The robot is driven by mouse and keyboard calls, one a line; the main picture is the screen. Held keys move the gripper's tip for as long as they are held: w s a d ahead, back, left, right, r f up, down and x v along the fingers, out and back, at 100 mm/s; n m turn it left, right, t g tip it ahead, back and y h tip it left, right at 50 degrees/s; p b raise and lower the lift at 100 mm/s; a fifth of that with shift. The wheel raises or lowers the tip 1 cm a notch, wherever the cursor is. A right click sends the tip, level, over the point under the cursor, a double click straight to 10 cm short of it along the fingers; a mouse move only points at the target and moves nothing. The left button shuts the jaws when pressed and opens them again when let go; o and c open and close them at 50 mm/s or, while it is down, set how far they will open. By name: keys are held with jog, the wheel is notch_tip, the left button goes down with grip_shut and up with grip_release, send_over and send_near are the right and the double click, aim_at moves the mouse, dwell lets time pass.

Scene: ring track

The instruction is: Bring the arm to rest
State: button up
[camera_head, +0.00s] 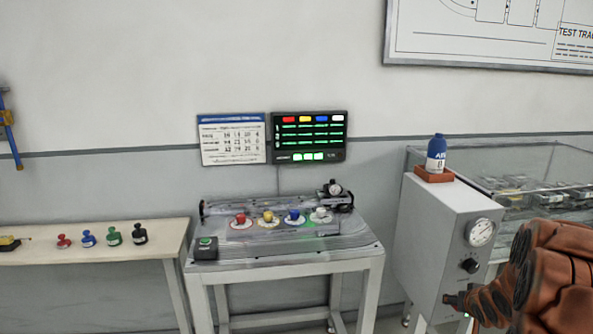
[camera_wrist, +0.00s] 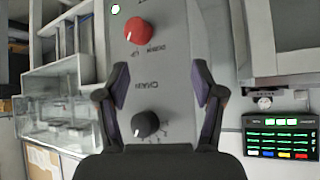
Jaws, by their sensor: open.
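My orange-brown arm (camera_head: 548,275) reaches in at the lower right of the head view, in front of the grey cabinet (camera_head: 440,220). In the wrist view my gripper (camera_wrist: 162,85) is open, with its two dark fingers apart and nothing between them but the grey panel behind. A red knob (camera_wrist: 136,30) shows on that panel above the fingertips, and a black knob (camera_wrist: 145,124) shows lower, between the fingers. I cannot tell whether the fingers touch the panel.
The cabinet bears a gauge (camera_head: 480,232) and a blue bottle (camera_head: 436,153) on a red-brown block. A glass case (camera_head: 535,165) stands behind it. A table (camera_head: 300,256) with coloured knobs is at centre; a bench (camera_head: 90,238) with several small coloured pieces is left.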

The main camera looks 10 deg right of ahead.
jog(key=s+a+r+n+g, duration=0.1)
jog(key=s+a+r+g, duration=0.15)
jog(key=a, duration=0.25)
jog(key=s+a+r+g, duration=0.1)
jog(key=s+a+r, duration=0.25)
jog(key=a, duration=0.25)
jog(key=s+a+r+n+g+y+p, duration=0.1)
jog(key=s+a+r+n+g+y, duration=0.1)
jog(key=s+a, duration=1.1)
jog(key=s+a+r+n+g+y+p, duration=0.1)
jog(key=s+a+r+g, duration=0.3)
jog(key=s+a, duration=0.9)
jog(key=shift+s+a+r+n+g+y, duration=0.25)
jog(key=shift+s+r+n+g+y, duration=0.2)
jog(key=shift+s+n, duration=0.4)
jog(key=shift+s+d, duration=0.1)
jog(key=shift+d, duration=0.05)
